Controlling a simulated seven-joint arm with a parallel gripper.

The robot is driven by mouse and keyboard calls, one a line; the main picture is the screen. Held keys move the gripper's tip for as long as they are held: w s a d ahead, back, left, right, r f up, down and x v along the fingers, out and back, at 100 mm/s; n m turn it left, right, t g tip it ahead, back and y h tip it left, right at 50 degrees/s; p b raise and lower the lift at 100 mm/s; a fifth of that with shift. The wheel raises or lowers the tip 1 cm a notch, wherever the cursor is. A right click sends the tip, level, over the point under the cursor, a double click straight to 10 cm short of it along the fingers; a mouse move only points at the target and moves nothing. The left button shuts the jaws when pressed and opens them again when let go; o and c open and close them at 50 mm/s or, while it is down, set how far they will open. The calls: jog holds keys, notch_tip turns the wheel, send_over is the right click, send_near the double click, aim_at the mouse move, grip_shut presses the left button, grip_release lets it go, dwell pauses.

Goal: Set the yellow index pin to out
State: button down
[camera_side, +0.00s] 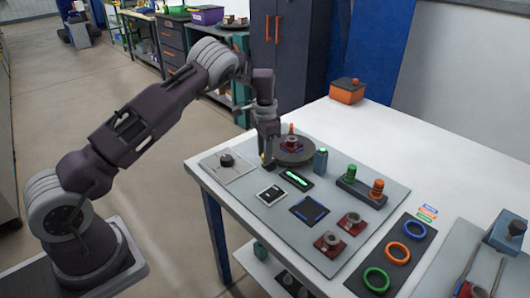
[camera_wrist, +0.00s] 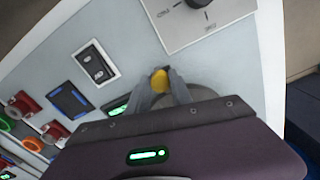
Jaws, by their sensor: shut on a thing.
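The yellow index pin (camera_wrist: 160,81) shows as a round yellow knob in the wrist view, between the fingertips of my gripper (camera_wrist: 164,88). My gripper is shut on it. In the side view my gripper (camera_side: 267,160) points down at the left edge of the dark round turntable (camera_side: 296,155), and only a small bit of yellow shows by the fingertips. The pin's shaft is hidden, so I cannot tell how far it stands out. A red part with an orange tip (camera_side: 291,143) sits on the turntable.
A plate with a black knob (camera_side: 227,160) lies left of my gripper. A green-lit display (camera_side: 297,179), a blue-topped post (camera_side: 320,160) and a holder with green and orange pegs (camera_side: 362,188) stand nearby. Red parts (camera_side: 329,243) and coloured rings (camera_side: 387,254) lie toward the front right.

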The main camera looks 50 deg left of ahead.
dwell(0.3)
jog(key=shift+s, duration=1)
jog(key=c, duration=1.1)
grip_release()
jog(key=shift+c, duration=0.2)
jog(key=shift+r, duration=0.15)
notch_tip(320, 180, up, 7)
